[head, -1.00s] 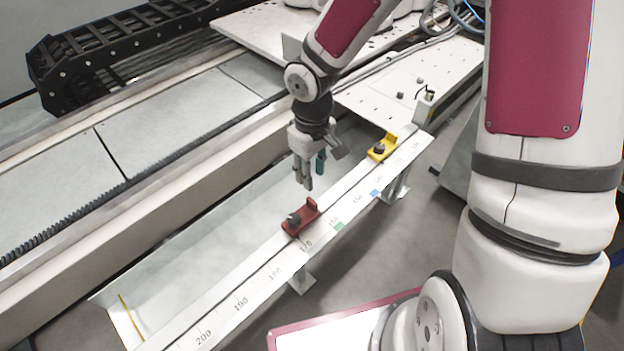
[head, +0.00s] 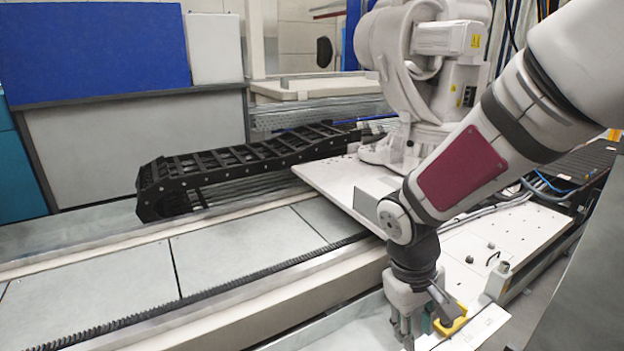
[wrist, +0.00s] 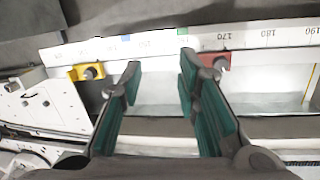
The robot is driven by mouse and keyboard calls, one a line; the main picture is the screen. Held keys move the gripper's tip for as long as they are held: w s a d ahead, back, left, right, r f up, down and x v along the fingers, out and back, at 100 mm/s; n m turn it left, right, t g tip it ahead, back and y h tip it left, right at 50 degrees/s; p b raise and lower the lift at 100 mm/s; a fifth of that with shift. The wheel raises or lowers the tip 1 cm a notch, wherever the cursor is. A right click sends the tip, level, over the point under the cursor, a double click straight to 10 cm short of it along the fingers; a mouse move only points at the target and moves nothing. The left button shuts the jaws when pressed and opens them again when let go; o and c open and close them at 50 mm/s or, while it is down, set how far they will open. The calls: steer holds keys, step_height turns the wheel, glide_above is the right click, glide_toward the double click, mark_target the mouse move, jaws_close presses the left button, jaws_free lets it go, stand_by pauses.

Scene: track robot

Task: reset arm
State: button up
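My gripper (wrist: 158,88) is open in the wrist view, its two green-padded fingers wide apart with nothing between them. In the head view my gripper (head: 412,332) hangs down at the lower edge, beside a yellow slider (head: 452,316). The wrist view shows the yellow slider (wrist: 86,72) left of the fingers and a red slider (wrist: 215,62) by the right fingertip; I cannot tell whether they touch. Both sit on the white ruler rail (wrist: 265,38). The red slider is out of the head view.
A long grey track bed (head: 220,250) runs along the left. A black cable chain (head: 230,168) lies behind it. A large white robot (head: 425,80) stands on a white plate (head: 335,180) at the back. A blue panel (head: 95,50) is at the far left.

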steer(key=s+d+r+m, duration=0.3)
steer(key=s+r, duration=0.8)
steer(key=s, duration=0.1)
steer(key=s+a+r+m+y, duration=0.2)
steer(key=s+r, duration=0.1)
steer(key=s, duration=0.9)
step_height(320, 180, up, 34)
steer(key=t+p, duration=0.4)
steer(key=p, duration=2.9)
steer(key=shift+d+r+n, duration=0.2)
steer(key=shift+r+n, duration=0.05)
steer(key=shift+n, duration=0.15)
steer(key=shift+a, duration=0.15)
